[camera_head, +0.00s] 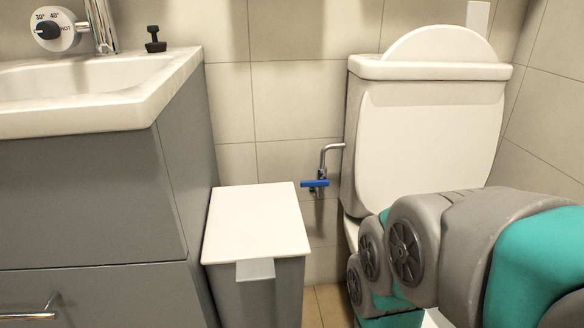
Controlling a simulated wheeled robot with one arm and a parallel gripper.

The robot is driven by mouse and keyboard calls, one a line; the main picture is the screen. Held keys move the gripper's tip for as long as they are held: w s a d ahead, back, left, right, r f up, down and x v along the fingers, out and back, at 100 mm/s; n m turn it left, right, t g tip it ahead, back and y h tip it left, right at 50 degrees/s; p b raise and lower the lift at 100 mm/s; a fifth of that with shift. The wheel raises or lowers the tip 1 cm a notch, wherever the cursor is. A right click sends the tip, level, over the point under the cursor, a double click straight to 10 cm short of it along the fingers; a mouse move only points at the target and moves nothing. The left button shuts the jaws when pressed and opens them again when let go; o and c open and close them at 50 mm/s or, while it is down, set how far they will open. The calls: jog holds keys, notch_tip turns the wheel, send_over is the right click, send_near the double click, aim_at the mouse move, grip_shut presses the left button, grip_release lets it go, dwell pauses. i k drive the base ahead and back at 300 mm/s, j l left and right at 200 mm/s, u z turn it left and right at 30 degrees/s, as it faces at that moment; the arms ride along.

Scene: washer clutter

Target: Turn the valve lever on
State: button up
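The valve's blue lever (315,183) sits low on the tiled wall, between the bin and the toilet. It lies roughly horizontal. A bent chrome pipe (325,156) rises from the valve and runs right to the toilet tank. A short metal stem shows below the lever. My gripper is not in view. Only grey and teal links of my arm show at the lower right, in front of the toilet, apart from the lever in the picture.
A grey bin with a white lid (257,222) stands just left of and below the lever. A grey sink cabinet (90,197) fills the left. The white toilet tank (430,130) stands at the right. A narrow floor strip (328,300) shows between bin and toilet.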

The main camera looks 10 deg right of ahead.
aim_at(315, 184)
jog(key=k, duration=1.35)
